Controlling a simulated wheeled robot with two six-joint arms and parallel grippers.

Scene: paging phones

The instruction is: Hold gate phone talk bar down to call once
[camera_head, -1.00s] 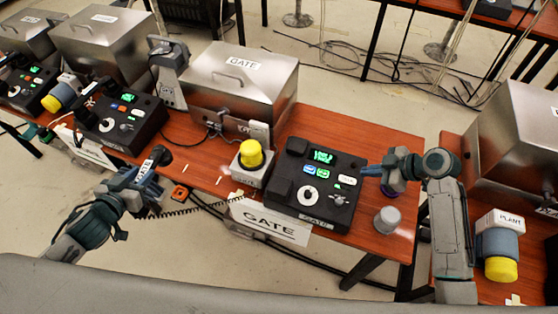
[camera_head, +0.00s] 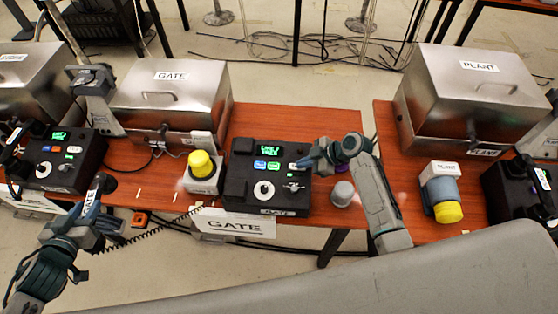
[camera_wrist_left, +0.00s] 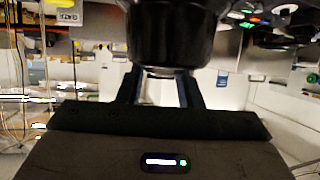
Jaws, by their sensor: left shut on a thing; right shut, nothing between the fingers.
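The gate phone (camera_head: 238,188) is a black box on the red-brown table, with a lit green display (camera_head: 268,151), blue and green buttons, a white dial and a small white bar (camera_head: 298,166) at its right. My right gripper (camera_head: 303,163) is shut and empty at the phone's right side, close to that bar; I cannot tell whether it touches. My left gripper (camera_head: 88,214) is shut on a black handset (camera_head: 98,186) with a white label, held in front of the table with its coiled cord running right. The handset's dark round end (camera_wrist_left: 175,35) fills the top of the left wrist view.
A yellow-topped lamp (camera_head: 202,165) stands left of the phone, and a grey knob-like cylinder (camera_head: 343,193) right of it. A steel GATE box (camera_head: 170,95) is behind. Another phone (camera_head: 60,160) is at left. A PLANT box (camera_head: 475,95) and lamp (camera_head: 440,190) are on the right table.

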